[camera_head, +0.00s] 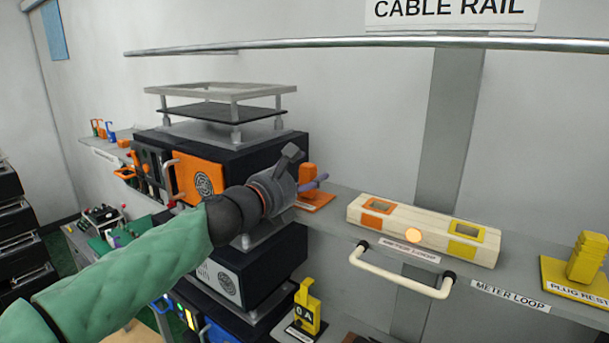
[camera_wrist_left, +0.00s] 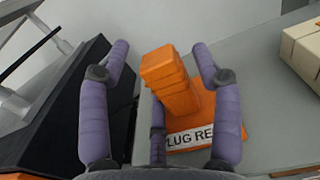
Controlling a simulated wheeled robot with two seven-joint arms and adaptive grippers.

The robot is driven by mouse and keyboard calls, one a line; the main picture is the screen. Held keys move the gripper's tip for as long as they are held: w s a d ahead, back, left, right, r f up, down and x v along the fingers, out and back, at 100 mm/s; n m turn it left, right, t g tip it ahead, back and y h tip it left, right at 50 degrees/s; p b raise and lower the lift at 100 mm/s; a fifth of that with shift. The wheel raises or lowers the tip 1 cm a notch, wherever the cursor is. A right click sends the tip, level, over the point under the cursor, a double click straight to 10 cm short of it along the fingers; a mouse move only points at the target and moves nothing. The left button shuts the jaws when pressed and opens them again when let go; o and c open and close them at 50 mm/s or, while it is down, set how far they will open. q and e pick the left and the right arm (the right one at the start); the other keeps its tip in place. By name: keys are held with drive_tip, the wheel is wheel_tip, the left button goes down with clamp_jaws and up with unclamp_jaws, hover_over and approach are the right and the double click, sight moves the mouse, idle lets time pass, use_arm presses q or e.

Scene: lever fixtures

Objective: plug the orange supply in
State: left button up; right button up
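The orange plug (camera_head: 307,173) stands upright on an orange plug rest (camera_head: 318,199) at the left end of the grey shelf. My left gripper (camera_head: 303,170) is at the plug, with its fingers spread. In the left wrist view the plug (camera_wrist_left: 168,75) stands between the open purple fingers (camera_wrist_left: 160,55), with visible gaps at both sides. Its rest (camera_wrist_left: 205,105) carries a partly covered label. To the right is the cream meter loop box (camera_head: 350,216), with an orange-framed socket (camera_head: 380,205) and a yellow-framed socket (camera_head: 467,230). My right gripper is not in view.
A lit amber lamp (camera_head: 413,235) sits between the sockets. A white bar handle (camera_head: 400,272) projects below the box. A yellow plug (camera_head: 587,257) stands on its rest at the far right. Black equipment (camera_head: 262,150) crowds the left; the shelf between plug and box is clear.

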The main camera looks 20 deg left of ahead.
use_arm(q)
drive_tip(key=shift+d, duration=0.1)
drive_tip(key=v, duration=1.2)
